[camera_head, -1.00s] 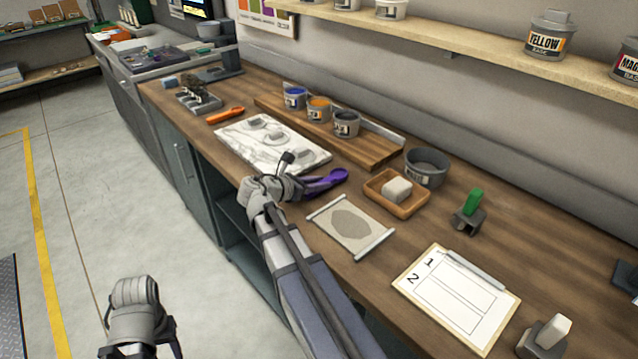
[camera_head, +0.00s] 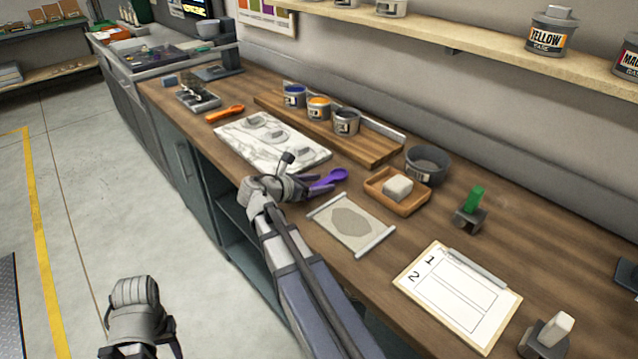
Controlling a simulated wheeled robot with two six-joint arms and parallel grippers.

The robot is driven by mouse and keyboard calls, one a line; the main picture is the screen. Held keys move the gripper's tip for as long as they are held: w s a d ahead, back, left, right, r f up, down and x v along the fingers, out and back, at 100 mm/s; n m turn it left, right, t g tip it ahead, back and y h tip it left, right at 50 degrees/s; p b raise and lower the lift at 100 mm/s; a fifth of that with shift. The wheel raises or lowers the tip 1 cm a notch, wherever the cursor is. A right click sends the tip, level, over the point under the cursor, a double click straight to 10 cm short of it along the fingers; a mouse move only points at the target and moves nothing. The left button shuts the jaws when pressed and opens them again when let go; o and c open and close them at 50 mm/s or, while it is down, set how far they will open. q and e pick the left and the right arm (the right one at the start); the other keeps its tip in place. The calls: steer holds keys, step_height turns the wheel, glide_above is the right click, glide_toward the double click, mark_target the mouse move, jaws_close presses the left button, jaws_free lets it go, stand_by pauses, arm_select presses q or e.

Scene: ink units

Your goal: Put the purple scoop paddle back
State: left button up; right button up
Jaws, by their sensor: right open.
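The purple scoop paddle (camera_head: 329,178) lies on the wooden bench between the white marble slab (camera_head: 258,143) and the framed screen. My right gripper (camera_head: 304,186) is at the paddle's left end. It is open, and its fingers hide part of the handle; I cannot tell whether they touch it. An orange paddle (camera_head: 226,113) lies on the bench left of the slab. My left gripper (camera_head: 148,345) is low at the left over the floor, its fingertips partly cut off by the frame edge.
A wooden board (camera_head: 362,143) holds small cans behind the slab. The framed screen (camera_head: 352,224) lies near the front edge.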

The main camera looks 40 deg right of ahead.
steer(key=shift+p+v, duration=1.4)
steer(key=shift+v, duration=2.15)
steer(key=shift+a+r, duration=0.15)
steer(key=shift+a, duration=0.15)
